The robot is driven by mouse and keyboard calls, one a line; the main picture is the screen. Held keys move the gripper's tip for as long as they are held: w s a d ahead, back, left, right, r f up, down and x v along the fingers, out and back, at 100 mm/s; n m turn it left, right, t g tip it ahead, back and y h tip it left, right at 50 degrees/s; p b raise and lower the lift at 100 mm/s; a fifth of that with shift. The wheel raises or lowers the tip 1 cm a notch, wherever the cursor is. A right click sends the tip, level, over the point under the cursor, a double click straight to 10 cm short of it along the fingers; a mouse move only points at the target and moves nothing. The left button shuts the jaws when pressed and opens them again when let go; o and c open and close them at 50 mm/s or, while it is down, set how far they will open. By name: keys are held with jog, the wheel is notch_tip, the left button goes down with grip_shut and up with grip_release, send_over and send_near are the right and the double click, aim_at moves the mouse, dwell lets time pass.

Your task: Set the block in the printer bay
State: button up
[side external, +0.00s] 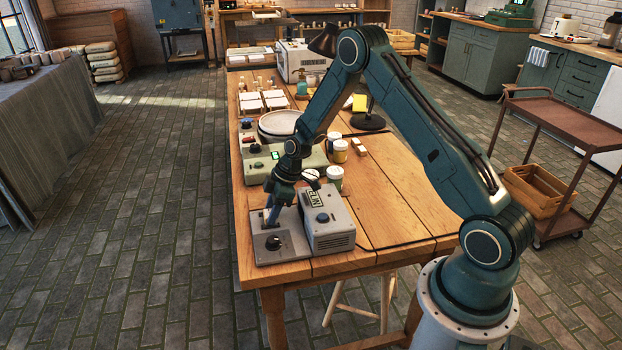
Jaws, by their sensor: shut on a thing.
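My gripper (271,218) points down over the grey machine (262,252) at the front left corner of the wooden table. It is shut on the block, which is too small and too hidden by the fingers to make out. The grey machine has a dark round knob on its top near the front. I cannot tell which part is the printer bay, or whether the block touches the machine.
Lidded jars (335,178) stand behind the grey box. A pale control box (262,165) with knobs and a round plate (282,124) lie further back. A dark lamp base (368,121) stands beyond. The wooden table's (395,205) right front is mostly clear, crossed by a dark cable.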

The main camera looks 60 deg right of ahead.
jog(key=shift+f, duration=0.45)
jog(key=shift+s+f, duration=0.1)
jog(key=shift+f, duration=0.15)
jog(key=o, duration=0.9)
jog(key=shift+o, duration=0.2)
jog(key=shift+s+a+r, duration=0.1)
jog(key=shift+a+r, duration=0.05)
jog(key=shift+r, duration=0.65)
jog(key=v, duration=1.1)
jog(key=shift+d+r, duration=0.35)
